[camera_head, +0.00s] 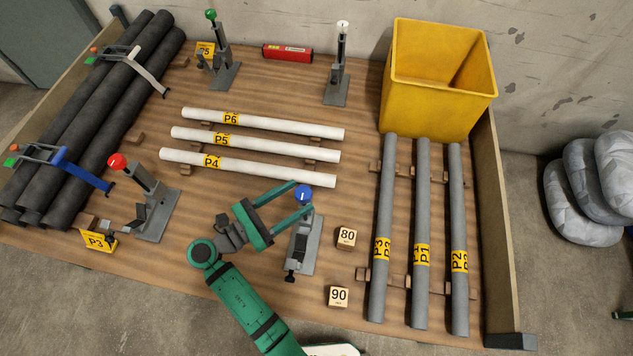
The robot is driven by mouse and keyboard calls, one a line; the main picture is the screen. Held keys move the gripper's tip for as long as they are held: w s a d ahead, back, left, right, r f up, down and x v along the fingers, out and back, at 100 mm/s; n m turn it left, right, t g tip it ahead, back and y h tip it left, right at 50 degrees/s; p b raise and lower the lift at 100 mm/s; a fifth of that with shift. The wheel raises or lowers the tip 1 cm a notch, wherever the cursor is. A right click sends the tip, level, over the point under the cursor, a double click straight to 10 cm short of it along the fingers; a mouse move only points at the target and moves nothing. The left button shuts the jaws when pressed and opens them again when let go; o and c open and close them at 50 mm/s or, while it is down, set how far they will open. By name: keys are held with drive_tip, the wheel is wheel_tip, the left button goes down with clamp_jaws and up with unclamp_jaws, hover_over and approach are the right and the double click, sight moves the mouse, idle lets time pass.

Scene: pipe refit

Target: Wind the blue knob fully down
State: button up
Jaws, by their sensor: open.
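The blue knob (303,194) tops the grey stand (304,246) at the front middle of the wooden table. A small white mark shows on the knob's face. My gripper (300,199) is green, reaches in from the left and is open. Its two long fingers lie on either side of the knob, one toward the back and one toward the front. I cannot tell whether either finger touches it. The fingers hide part of the stand's upper post and the knob's screw.
Wooden blocks marked 80 (346,238) and 90 (338,296) sit right of the stand. White pipes (250,168) lie behind, grey pipes (421,230) to the right. A red-knobbed stand (152,205) is at left, a yellow bin (437,85) at back right.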

drive_tip(key=x, duration=0.7)
drive_tip(key=c, duration=1.1)
